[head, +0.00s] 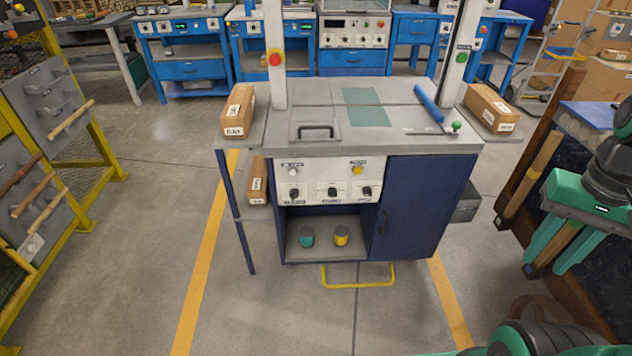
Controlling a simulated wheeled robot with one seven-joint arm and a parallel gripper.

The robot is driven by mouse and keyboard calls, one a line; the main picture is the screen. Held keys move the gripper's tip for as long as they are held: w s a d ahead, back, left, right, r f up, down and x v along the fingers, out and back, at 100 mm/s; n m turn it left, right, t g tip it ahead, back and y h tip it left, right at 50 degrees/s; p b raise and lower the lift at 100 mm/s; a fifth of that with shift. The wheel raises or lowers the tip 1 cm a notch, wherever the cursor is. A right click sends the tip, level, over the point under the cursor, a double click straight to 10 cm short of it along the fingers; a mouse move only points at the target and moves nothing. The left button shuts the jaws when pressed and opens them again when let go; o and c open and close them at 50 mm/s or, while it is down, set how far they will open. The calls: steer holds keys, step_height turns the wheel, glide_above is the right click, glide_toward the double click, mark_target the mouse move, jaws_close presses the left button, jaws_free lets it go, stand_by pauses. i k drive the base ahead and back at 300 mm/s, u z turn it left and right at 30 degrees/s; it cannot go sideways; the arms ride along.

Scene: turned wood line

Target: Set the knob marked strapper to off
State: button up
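A dark blue machine cabinet (425,215) with a grey top stands in the middle of the head view. Its light front panel (312,170) carries three black knobs in a row: a left knob (293,194), a middle knob (332,191) and a right knob (366,191). Each has a small label that is too small to read, so I cannot tell which is the strapper knob, nor its setting. My gripper (544,268) is at the right side, far from the panel, pointing down.
A white button (292,171) and a yellow button (357,170) sit above the knobs. A teal can (306,237) and a yellow can (341,235) stand on the open shelf below. A yellow bar (358,285) juts out at floor level. The floor in front is clear.

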mark_target(294, 192)
steer(key=z, duration=1.1)
steer(key=k, duration=1.7)
steer(key=u, duration=1.1)
steer(key=i, duration=1.05)
